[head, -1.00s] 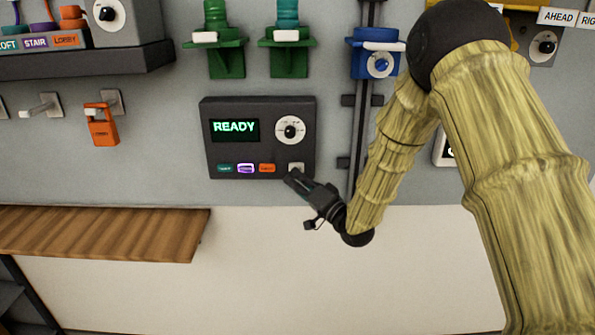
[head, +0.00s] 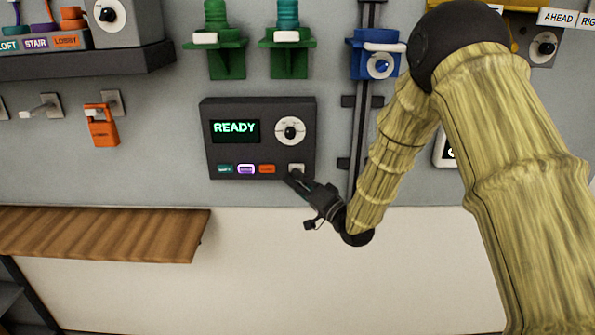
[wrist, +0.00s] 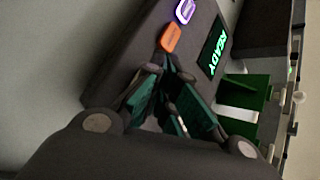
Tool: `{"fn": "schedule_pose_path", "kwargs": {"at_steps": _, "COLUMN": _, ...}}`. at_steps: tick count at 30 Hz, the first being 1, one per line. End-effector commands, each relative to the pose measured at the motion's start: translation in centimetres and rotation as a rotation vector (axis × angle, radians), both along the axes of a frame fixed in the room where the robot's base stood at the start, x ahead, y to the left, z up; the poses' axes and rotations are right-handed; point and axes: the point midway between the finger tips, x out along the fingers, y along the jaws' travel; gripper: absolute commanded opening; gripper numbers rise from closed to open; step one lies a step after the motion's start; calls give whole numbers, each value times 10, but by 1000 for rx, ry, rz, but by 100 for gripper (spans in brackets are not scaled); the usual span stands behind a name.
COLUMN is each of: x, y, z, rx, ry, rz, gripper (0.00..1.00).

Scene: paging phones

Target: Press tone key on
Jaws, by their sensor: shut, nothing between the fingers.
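A dark panel box (head: 212,108) is on the grey wall, with a lit screen (head: 235,130) reading READY and a round white dial (head: 291,130). Along its lower edge are a green key (head: 225,169), a purple-and-white key (head: 246,169), an orange key (head: 267,169) and a pale square key (head: 297,167). The key labels are too small to read. My gripper (head: 291,178) is shut and empty, its tips at the pale key's lower edge; I cannot tell whether they touch. The wrist view shows the fingers (wrist: 168,68) near the orange key (wrist: 170,38); they hide the pale key.
Green brackets (head: 227,58) and a blue bracket (head: 375,65) are mounted above the panel. An orange tag (head: 102,130) hangs at left. A wooden shelf (head: 100,235) juts out below left. The white wall below the panel is clear.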

Motion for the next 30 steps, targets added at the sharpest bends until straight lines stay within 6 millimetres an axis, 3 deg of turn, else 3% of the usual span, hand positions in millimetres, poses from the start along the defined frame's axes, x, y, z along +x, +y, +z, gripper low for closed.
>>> {"fn": "schedule_pose_path", "kwargs": {"at_steps": 30, "x": 9, "y": 0, "z": 0, "rx": 1, "ry": 0, "rz": -1, "gripper": 0}}
